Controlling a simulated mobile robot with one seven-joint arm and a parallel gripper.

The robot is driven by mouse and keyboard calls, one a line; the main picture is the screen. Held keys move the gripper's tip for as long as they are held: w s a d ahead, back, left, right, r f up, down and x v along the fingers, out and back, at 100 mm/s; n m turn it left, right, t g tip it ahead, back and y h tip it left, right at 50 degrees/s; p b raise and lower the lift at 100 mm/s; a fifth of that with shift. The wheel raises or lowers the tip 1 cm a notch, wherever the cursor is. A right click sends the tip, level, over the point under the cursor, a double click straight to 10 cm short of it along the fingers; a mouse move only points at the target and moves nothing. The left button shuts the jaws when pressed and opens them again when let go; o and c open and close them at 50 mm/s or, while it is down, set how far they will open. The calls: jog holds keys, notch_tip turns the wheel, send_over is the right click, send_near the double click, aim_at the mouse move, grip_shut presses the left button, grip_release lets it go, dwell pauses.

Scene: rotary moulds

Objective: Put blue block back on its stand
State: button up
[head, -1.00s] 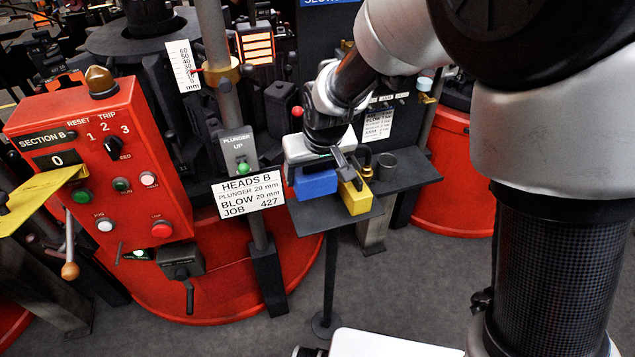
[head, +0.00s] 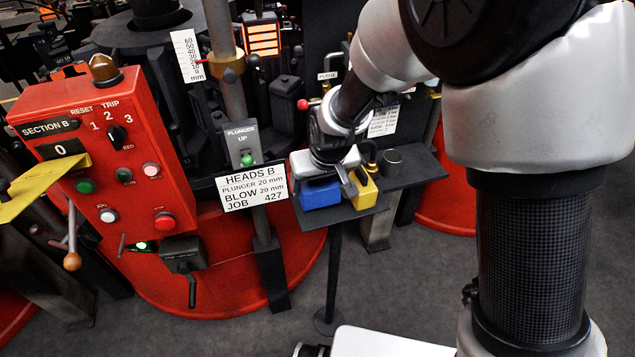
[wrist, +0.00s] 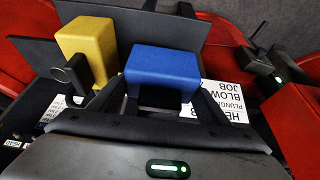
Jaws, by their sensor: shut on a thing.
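The blue block (head: 320,194) is at the left end of the small dark stand (head: 421,172), beside the yellow block (head: 364,192). My gripper (head: 332,180) is over it from above. In the wrist view the blue block (wrist: 163,70) sits between the two dark fingers of my gripper (wrist: 166,92), which is shut on it. The yellow block (wrist: 88,48) stands just to its left there, apart from it. The block's underside is hidden, so I cannot tell whether it touches the stand.
A dark cylinder (head: 390,161) stands on the stand's right part. A white sign reading HEADS B (head: 251,188) is close on the left. A red control panel (head: 100,160) with buttons and a yellow bar (head: 45,188) stands further left. Grey floor (head: 400,285) lies open below.

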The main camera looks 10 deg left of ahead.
jog(key=shift+f, duration=0.25)
jog(key=o, duration=1.7)
jog(key=shift+r+p, duration=0.3)
jog(key=shift+r, duration=0.2)
jog(key=s+d+r+m+p, duration=0.15)
jog(key=d+r, duration=0.25)
jog(key=r, duration=0.4)
jog(key=s+d+r, duration=0.3)
jog(key=d+r, duration=0.1)
jog(key=r, duration=0.4)
jog(key=s+d+r+m, duration=0.1)
jog(key=s+d+r, duration=0.1)
jog(key=s+d, duration=0.2)
jog(key=s+d+r+m+t+h, duration=0.1)
jog(key=s+d+r+m, duration=0.1)
jog(key=s+d, duration=0.3)
jog(key=s+d+r+m+h, duration=0.1)
jog(key=s+d, duration=0.4)
jog(key=d, duration=0.5)
jog(key=shift+s+d+r+m+t, duration=0.1)
jog(key=shift+d+r+m+t, duration=0.15)
jog(key=shift+r, duration=0.4)
jog(key=shift+s+d+r+m+t, duration=0.1)
jog(key=shift+d+r+m+t, duration=0.1)
jog(key=shift+r, duration=0.45)
jog(key=shift+w, duration=0.1)
